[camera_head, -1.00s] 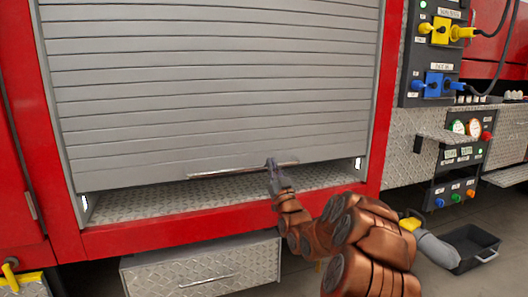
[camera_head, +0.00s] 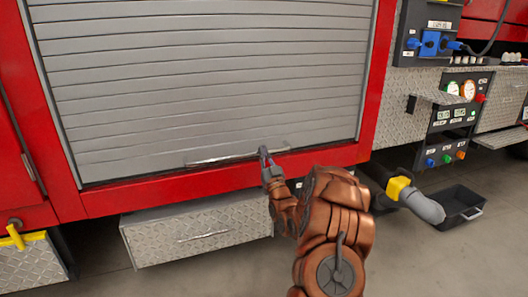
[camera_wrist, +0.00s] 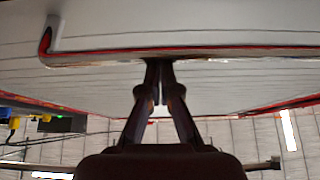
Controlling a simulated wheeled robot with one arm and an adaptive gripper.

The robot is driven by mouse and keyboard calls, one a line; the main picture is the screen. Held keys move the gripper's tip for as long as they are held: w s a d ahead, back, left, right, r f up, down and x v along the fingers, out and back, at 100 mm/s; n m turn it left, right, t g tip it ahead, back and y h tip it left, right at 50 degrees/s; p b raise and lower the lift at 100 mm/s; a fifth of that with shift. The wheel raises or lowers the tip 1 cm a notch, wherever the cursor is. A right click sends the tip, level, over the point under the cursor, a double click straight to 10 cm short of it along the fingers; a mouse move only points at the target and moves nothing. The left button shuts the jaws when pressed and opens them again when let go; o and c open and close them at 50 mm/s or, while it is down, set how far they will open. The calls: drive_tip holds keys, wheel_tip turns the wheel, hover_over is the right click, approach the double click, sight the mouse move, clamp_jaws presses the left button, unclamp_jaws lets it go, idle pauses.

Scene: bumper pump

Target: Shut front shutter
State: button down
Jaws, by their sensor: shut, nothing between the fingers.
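The front shutter (camera_head: 210,85) is a grey slatted roller shutter in a red frame. In the head view its lower edge is down at the red sill (camera_head: 140,190), and no gap shows below it. Its bar handle (camera_head: 215,159) runs along the lower edge, and it also shows in the wrist view (camera_wrist: 215,54). My gripper (camera_head: 265,155) is at the right part of the handle. In the wrist view the fingers (camera_wrist: 158,68) are together, with their tips at the bar and nothing between them. Whether they touch it I cannot tell.
A diamond-plate drawer (camera_head: 195,230) sticks out below the sill. To the right are a control panel (camera_head: 455,120), a grey hose with a yellow coupling (camera_head: 398,187) and a black tray (camera_head: 460,204) on the floor. Floor is free in front.

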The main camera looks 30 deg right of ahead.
drive_tip(key=shift+f, duration=0.55)
drive_tip(key=shift+r, duration=0.1)
wheel_tip(320, 180, up, 5)
drive_tip(key=p, duration=0.2)
drive_tip(key=v, duration=1)
drive_tip(key=shift+s, duration=0.4)
drive_tip(key=shift+a, duration=0.1)
